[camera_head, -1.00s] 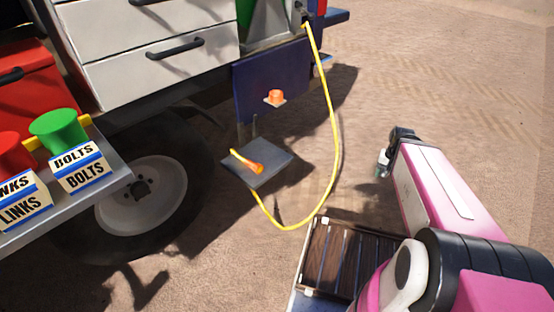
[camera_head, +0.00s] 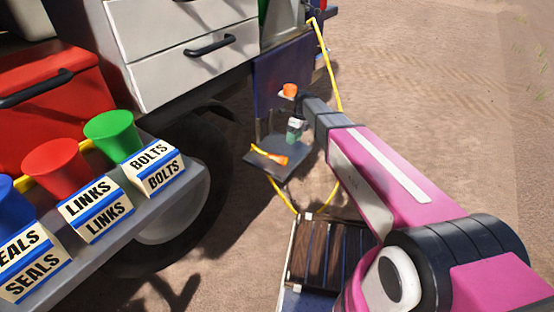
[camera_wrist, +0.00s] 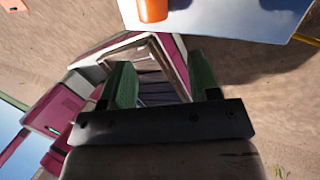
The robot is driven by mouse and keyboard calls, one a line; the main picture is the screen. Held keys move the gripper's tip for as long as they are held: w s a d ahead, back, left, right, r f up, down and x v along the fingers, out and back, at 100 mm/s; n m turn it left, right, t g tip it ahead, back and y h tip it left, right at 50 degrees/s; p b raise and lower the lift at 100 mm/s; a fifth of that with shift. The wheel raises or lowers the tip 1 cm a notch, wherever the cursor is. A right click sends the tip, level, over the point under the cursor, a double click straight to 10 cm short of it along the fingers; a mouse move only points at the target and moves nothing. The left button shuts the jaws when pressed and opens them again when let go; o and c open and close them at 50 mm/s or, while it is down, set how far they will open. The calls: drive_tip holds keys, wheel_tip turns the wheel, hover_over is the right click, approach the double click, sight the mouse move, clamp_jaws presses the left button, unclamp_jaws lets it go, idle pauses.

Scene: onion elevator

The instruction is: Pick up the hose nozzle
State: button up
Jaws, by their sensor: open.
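The orange hose nozzle (camera_head: 272,157) lies on a small grey step plate (camera_head: 262,166) below the blue panel, joined to a yellow hose. My gripper (camera_head: 294,136) is just above and behind the nozzle in the head view, apart from it. In the wrist view my gripper (camera_wrist: 163,76) has its two green fingers spread with nothing between them. An orange piece (camera_wrist: 152,9) shows at that view's top edge against a pale plate; I cannot tell whether it is the nozzle or the holder.
An orange holder (camera_head: 290,90) sticks out from the blue panel (camera_head: 275,75), close to my wrist. The yellow hose (camera_head: 327,60) hangs behind my arm. A shelf (camera_head: 185,200) with labelled cups stands at left. Open ground lies to the right.

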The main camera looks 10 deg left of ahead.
sight(284, 157)
drive_tip(key=shift+m, duration=0.7)
drive_tip(key=x, duration=0.3)
drive_tip(key=a+x, duration=0.1)
drive_tip(key=x, duration=0.7)
drive_tip(key=shift+a+r, duration=0.15)
drive_tip(key=shift+a, duration=0.2)
drive_tip(key=c, duration=0.9)
drive_tip(key=shift+r, duration=0.15)
